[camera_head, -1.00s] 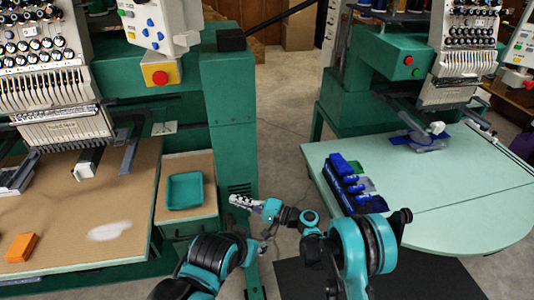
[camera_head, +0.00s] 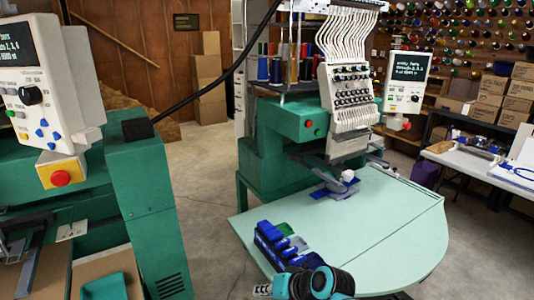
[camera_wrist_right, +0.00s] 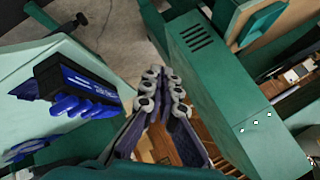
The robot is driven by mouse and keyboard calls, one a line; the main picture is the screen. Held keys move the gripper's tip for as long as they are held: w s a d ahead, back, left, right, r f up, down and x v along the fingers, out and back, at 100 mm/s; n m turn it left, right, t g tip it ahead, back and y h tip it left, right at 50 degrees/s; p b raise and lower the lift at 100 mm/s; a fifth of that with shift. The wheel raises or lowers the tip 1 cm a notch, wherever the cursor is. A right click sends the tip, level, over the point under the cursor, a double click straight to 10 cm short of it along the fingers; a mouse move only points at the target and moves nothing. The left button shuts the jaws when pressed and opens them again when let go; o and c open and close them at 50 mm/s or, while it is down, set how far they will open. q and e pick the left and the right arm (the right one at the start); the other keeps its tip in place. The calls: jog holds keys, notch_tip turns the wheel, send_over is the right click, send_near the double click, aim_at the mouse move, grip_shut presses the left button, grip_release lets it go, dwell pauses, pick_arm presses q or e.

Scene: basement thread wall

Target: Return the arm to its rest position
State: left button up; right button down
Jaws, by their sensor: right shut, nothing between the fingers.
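My right arm shows at the bottom edge of the head view. Its gripper (camera_head: 263,290) points left, just below the near left corner of the pale green table. In the right wrist view the same gripper (camera_wrist_right: 160,82) has its grey fingers together with nothing between them. My left gripper is in neither view now.
The pale green table (camera_head: 380,235) carries a row of blue and dark holders (camera_head: 272,246), also in the right wrist view (camera_wrist_right: 75,85). A green embroidery machine (camera_head: 275,130) stands behind it. A green machine column (camera_head: 150,215) is at the left. Concrete floor (camera_head: 215,215) lies between.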

jog(key=s+d+f+h, duration=0.1)
jog(key=s+d+h, duration=0.2)
jog(key=s+d, duration=0.4)
jog(key=s+d+f+t+h, duration=0.1)
jog(key=s+d+h, duration=0.3)
jog(key=d, duration=0.8)
jog(key=s, duration=0.2)
jog(key=shift+s+f, duration=0.15)
jog(key=shift+s, duration=0.2)
